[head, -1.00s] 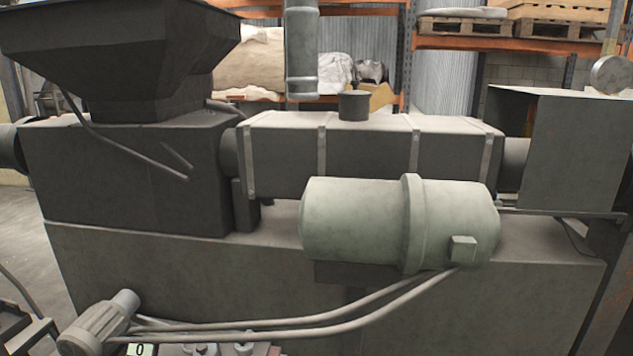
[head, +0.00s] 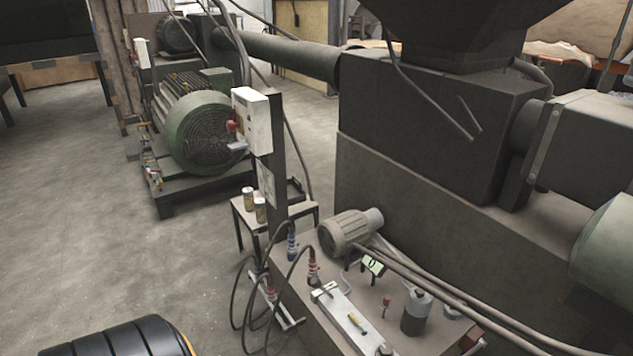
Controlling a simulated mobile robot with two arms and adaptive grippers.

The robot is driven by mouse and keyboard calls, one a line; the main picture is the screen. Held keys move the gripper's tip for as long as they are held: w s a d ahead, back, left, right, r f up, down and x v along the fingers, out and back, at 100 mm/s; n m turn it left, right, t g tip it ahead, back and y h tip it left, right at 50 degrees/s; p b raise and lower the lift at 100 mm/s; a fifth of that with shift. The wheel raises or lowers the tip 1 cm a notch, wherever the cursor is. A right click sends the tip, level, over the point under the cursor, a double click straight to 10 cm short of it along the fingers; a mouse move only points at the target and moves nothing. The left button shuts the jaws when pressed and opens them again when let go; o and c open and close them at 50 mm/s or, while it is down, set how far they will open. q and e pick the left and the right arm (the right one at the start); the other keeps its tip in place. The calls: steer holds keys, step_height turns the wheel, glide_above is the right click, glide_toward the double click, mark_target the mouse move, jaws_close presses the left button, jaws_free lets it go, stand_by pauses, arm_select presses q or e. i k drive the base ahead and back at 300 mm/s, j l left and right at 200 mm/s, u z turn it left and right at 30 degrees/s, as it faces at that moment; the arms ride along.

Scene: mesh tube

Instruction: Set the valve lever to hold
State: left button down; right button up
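I cannot make out the valve lever for certain in the head view. Small fittings stand on a low grey bench (head: 290,305) at bottom centre. Among them are a white plate (head: 340,312) with a small yellow-handled part (head: 357,322), a small red part (head: 387,302), a dark cylinder with a pale cap (head: 416,312) and a card marked 0 (head: 372,265). Any of these parts is too small to read as a lever with a setting. Neither of my grippers shows.
A big grey machine (head: 425,130) with a dark hopper (head: 465,30) fills the right. A post carries a white switch box (head: 252,122). A green motor (head: 200,125) stands behind it. Hoses (head: 240,300) hang beside the bench. The grey floor (head: 90,220) at left is open.

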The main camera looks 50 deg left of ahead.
mark_target(315, 283)
steer(key=u, duration=1.5)
